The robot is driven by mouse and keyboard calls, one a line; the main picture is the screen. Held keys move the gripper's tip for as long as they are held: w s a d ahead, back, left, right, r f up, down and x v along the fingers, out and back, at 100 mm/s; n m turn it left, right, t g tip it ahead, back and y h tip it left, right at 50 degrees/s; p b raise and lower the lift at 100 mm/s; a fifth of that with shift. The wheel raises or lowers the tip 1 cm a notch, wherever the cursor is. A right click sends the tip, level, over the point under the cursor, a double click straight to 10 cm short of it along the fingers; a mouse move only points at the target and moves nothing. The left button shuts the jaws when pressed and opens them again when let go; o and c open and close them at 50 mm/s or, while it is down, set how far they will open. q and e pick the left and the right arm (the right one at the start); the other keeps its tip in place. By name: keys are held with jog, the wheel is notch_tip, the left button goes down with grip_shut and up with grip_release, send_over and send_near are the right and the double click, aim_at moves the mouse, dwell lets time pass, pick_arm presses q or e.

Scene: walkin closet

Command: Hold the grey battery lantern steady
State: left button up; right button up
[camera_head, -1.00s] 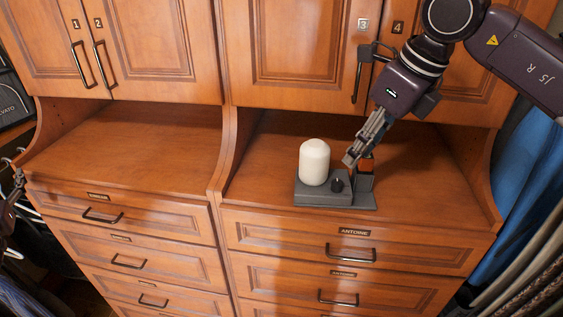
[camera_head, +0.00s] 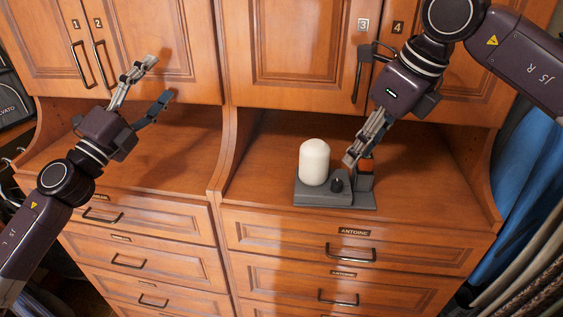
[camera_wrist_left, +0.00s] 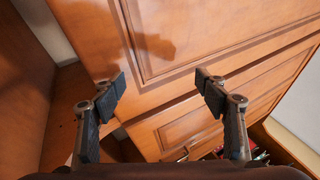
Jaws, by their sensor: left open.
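The grey battery lantern (camera_head: 322,193) stands upright on the right-hand counter, with a white dome (camera_head: 314,163) on a grey base and a small black knob (camera_head: 337,185) in front. A grey upright part with a reddish-brown top (camera_head: 365,177) stands at the base's right end. My right gripper (camera_head: 351,160) points down just right of the dome, over that end. Whether its fingers touch anything or are closed cannot be told. My left gripper (camera_head: 160,79) is open and empty above the left-hand counter, clear of the lantern. Its spread fingers also show in the left wrist view (camera_wrist_left: 160,88).
Wooden cabinet doors (camera_head: 290,55) with bar handles rise behind. A wooden divider (camera_head: 226,150) separates the two counters. The left counter (camera_head: 165,165) is bare. Drawers (camera_head: 350,250) with handles lie below, and blue clothing (camera_head: 525,190) hangs at the right.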

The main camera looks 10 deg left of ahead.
pick_arm(q)
jog(key=d+f+m+g+h, duration=0.2)
jog(key=d+f+m+h, duration=0.1)
jog(key=d+m, duration=0.35)
jog(key=d+f+m+g+h, duration=0.2)
jog(key=d+m+g+h, duration=0.1)
jog(key=d+m, duration=0.3)
jog(key=m+g+h, duration=0.2)
jog(key=m+g, duration=0.5)
jog(key=m, duration=0.4)
send_near(315, 155)
jog(key=w, duration=0.1)
jog(key=w+d+f, duration=0.1)
jog(key=w, duration=0.1)
jog(key=w+d+f, duration=0.1)
jog(key=shift+w+d, duration=0.1)
jog(key=shift+w, duration=0.1)
jog(key=x, duration=0.7)
jog(key=shift+w+d, duration=0.1)
jog(key=shift+d, duration=0.1)
